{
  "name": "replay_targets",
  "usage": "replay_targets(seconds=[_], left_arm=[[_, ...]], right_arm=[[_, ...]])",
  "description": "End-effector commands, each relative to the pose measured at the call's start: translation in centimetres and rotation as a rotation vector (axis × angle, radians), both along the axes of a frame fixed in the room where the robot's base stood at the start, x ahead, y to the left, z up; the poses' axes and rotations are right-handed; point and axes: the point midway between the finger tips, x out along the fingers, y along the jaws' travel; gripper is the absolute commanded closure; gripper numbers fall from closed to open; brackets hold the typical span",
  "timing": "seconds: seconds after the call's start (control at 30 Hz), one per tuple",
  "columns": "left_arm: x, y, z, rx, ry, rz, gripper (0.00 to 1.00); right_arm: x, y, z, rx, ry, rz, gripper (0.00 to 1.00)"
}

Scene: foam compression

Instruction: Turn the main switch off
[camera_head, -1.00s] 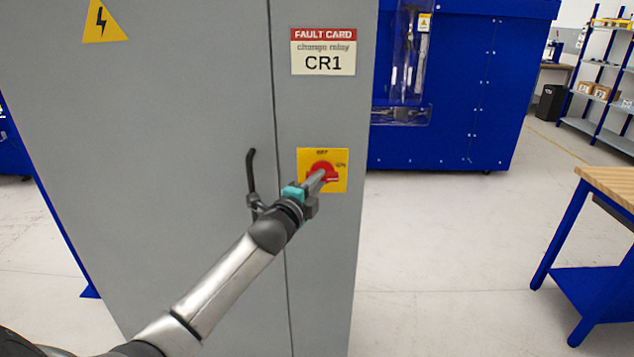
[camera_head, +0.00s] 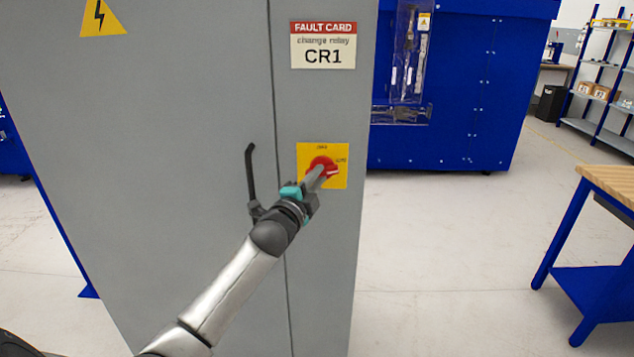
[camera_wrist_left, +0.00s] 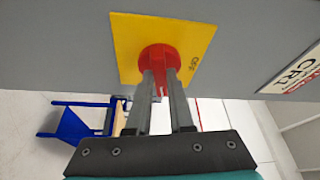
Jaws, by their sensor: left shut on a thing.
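The main switch is a red rotary knob (camera_head: 322,166) on a yellow plate (camera_head: 337,178) on the grey cabinet's front. My left gripper (camera_head: 316,177) reaches it from the lower left and is shut on the knob. In the left wrist view the red knob (camera_wrist_left: 160,57) sits between the two grey fingers (camera_wrist_left: 159,82), in front of the yellow plate (camera_wrist_left: 125,40). A small white mark shows on the knob's right side in the head view. My right gripper is not in view.
The grey cabinet (camera_head: 200,90) has a black door handle (camera_head: 251,175) left of the switch, close to my arm. A fault card (camera_head: 323,45) reading CR1 is above. A blue machine (camera_head: 460,100) stands behind, and a wood-topped blue bench (camera_head: 600,185) at right. Open floor lies between.

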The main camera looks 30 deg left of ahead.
Motion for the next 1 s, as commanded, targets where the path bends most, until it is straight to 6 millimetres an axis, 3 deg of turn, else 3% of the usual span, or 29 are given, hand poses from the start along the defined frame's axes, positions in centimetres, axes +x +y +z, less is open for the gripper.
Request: replay_targets(seconds=[0.5, 1.0], left_arm=[[0.2, -0.3, -0.9, -0.423, -0.257, 0.002, 1.0], [0.4, -0.7, -1.1, -0.829, -0.503, 0.001, 1.0]], right_arm=[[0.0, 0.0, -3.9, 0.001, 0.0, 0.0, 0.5], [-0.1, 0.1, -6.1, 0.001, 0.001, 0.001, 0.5]])
